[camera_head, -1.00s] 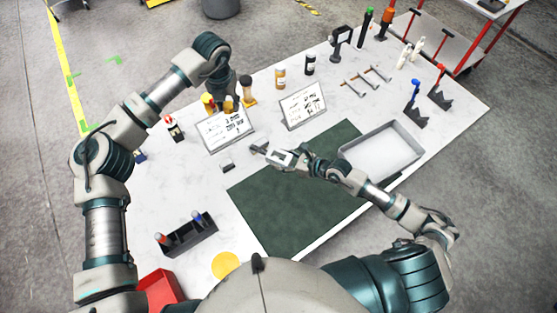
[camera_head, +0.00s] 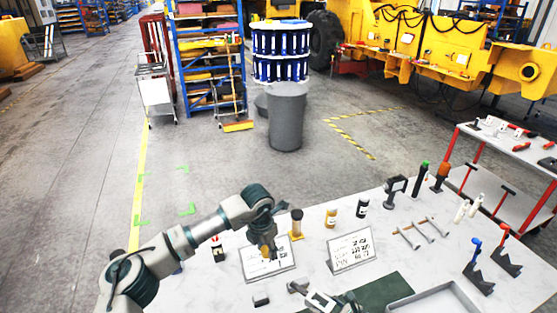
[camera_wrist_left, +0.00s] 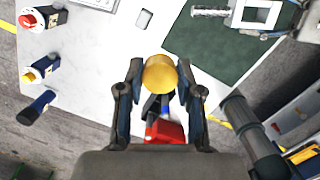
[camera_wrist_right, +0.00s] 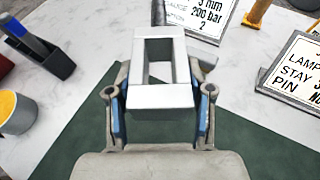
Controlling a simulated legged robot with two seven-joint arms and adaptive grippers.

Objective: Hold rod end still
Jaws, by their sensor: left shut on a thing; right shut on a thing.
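My left gripper (camera_head: 267,250) is at the near side of the table's far left part, over the left white sign. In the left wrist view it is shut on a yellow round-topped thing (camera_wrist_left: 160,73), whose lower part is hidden. My right gripper (camera_wrist_right: 160,105) is shut on a light grey metal piece (camera_wrist_right: 165,97) with a rectangular window. This piece also shows in the head view (camera_head: 322,301) and at the top right of the left wrist view (camera_wrist_left: 258,14). A ribbed grey rod-like part (camera_wrist_left: 210,11) lies beside it there. I cannot tell which part is the rod end.
Two white signs stand on the table, the right one (camera_head: 349,250) clear of my arms. A small grey block (camera_head: 261,299) lies left of my right gripper. A green mat (camera_head: 385,291) and grey tray (camera_head: 440,300) are at the right. Bottles and tools stand behind.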

